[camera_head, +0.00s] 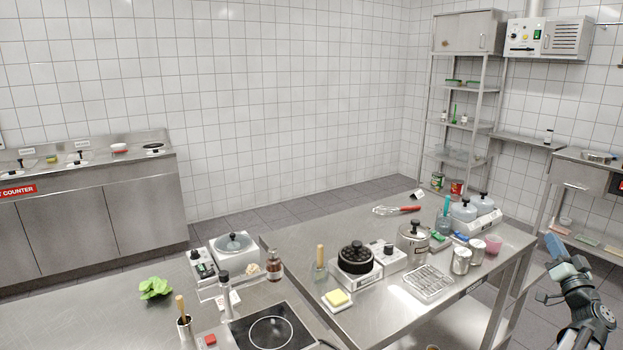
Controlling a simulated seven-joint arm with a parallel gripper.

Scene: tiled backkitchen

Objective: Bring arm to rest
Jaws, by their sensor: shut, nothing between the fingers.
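My gripper (556,248) is at the right edge of the view, at the end of my arm, which rises from the lower right corner. It is shut and empty. It points up and to the left, beyond the right edge of the steel table (395,325). It appears apart from the table and everything on it. The fingertips are small in the picture.
The table carries a steel pot (413,240), a black pan (356,257), a wire rack (429,281), two cans and a pink cup (492,245) near my gripper. A shelf rack (465,120) and a side counter (590,165) stand behind. Floor shows between them.

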